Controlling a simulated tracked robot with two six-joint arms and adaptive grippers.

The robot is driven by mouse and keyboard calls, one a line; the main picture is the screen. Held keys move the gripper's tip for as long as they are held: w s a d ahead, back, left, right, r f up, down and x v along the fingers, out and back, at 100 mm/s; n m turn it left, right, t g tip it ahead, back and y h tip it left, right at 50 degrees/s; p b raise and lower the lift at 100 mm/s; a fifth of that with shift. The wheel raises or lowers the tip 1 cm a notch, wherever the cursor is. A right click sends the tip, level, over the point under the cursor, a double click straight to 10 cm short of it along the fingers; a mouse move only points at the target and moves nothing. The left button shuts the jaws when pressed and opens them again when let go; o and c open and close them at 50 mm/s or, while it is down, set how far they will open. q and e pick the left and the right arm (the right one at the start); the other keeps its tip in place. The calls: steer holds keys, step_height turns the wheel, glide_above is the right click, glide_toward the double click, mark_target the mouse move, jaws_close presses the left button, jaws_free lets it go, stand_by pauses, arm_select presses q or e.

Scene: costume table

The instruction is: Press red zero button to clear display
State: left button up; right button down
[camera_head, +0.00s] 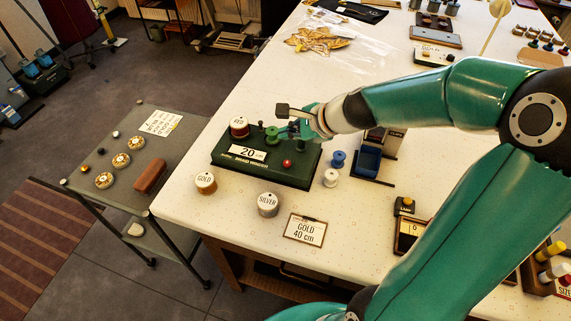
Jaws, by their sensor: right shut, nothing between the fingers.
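The dark green winder box (225,158) stands on the white table, with a label reading 20 (247,153) on its sloped front. A round red button (287,163) sits on its right part, uncovered. My right gripper (286,111) is shut and empty. It shows over the back of the winder, up and apart from the red button. My left gripper is out of view.
The GOLD spool (206,184), SILVER spool (268,204) and GOLD 40 cm card (305,230) lie in front. A side table (130,190) is at left.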

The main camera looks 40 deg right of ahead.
mark_target(289, 164)
step_height(289, 164, down, 8)
steer(key=b, duration=0.6)
steer(key=shift+s+r+b, duration=0.15)
steer(key=shift+r+b, duration=0.05)
steer(key=shift+b, duration=0.15)
stand_by(0.5)
steer(key=shift+f+b, duration=0.35)
steer(key=shift+f+b, duration=0.45)
stand_by(1.0)
steer(key=shift+r, duration=0.1)
steer(key=shift+r+p, duration=0.8)
steer(key=shift+p, duration=0.05)
steer(key=shift+r, duration=0.1)
